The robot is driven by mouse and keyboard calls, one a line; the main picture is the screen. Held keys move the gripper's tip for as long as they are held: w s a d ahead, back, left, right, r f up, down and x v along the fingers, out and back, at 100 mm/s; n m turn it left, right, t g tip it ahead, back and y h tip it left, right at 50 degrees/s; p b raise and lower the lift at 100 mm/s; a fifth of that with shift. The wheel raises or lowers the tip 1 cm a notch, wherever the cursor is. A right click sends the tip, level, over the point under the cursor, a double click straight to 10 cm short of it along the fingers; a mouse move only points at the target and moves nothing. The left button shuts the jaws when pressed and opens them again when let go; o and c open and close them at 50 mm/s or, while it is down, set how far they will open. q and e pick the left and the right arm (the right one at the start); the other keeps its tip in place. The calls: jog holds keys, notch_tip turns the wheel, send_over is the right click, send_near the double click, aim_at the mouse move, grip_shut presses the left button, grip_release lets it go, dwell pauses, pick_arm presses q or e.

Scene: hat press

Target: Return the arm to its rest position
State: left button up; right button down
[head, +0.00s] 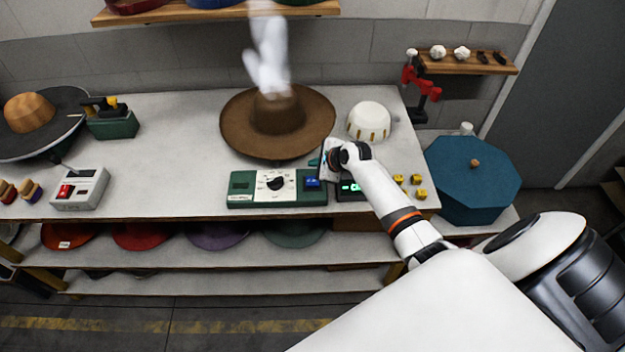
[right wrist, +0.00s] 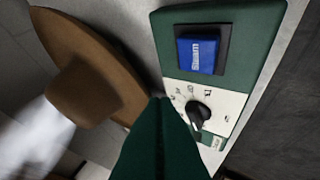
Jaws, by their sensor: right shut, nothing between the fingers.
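My right arm reaches in from the lower right in the head view. Its gripper (head: 325,163) is just above the right end of the green control panel (head: 241,187), near the blue button (head: 312,182). In the right wrist view the shut, empty fingers (right wrist: 160,103) point at the panel. The button there reads "Steam" (right wrist: 197,54), and a black dial (right wrist: 198,114) sits on the white section. The fingers appear apart from the button; contact with the panel cannot be told. My left gripper is not in view.
A brown hat (head: 240,133) sits behind the panel, with white steam (head: 268,55) above it. A white dome (head: 368,121) and yellow blocks (head: 420,194) are nearby. A teal octagonal box (head: 470,185) stands right of the table. The floor in front (head: 190,325) is clear.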

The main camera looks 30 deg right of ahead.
jog(key=s+a+f+n+g, duration=0.1)
jog(key=s+a+n+g, duration=0.1)
jog(key=s+a+n, duration=0.55)
jog(key=s+a+f+n+g, duration=0.1)
jog(key=s+a+n+g, duration=0.1)
jog(key=s+a+n, duration=0.5)
jog(key=s+a+r+n+g+h, duration=0.1)
jog(key=s+r+n, duration=0.2)
jog(key=s+n, duration=0.5)
jog(key=s+a+r+n, duration=0.2)
jog(key=s+r+n, duration=0.25)
jog(key=s, duration=0.75)
notch_tip(320, 180, down, 35)
jog(key=s+g+b, duration=0.1)
jog(key=g+b, duration=0.1)
jog(key=b, duration=0.6)
jog(key=s+d+f+b, duration=0.1)
jog(key=s+f+b, duration=0.2)
jog(key=s+f, duration=0.5)
jog(key=s+d+f+g+b, duration=0.1)
jog(key=s+d+f+b, duration=0.1)
jog(key=s+f, duration=0.6)
notch_tip(320, 180, down, 6)
jog(key=shift+d+r+h+b, duration=0.15)
jog(key=shift+h+b, duration=0.15)
jog(key=shift+b, duration=0.45)
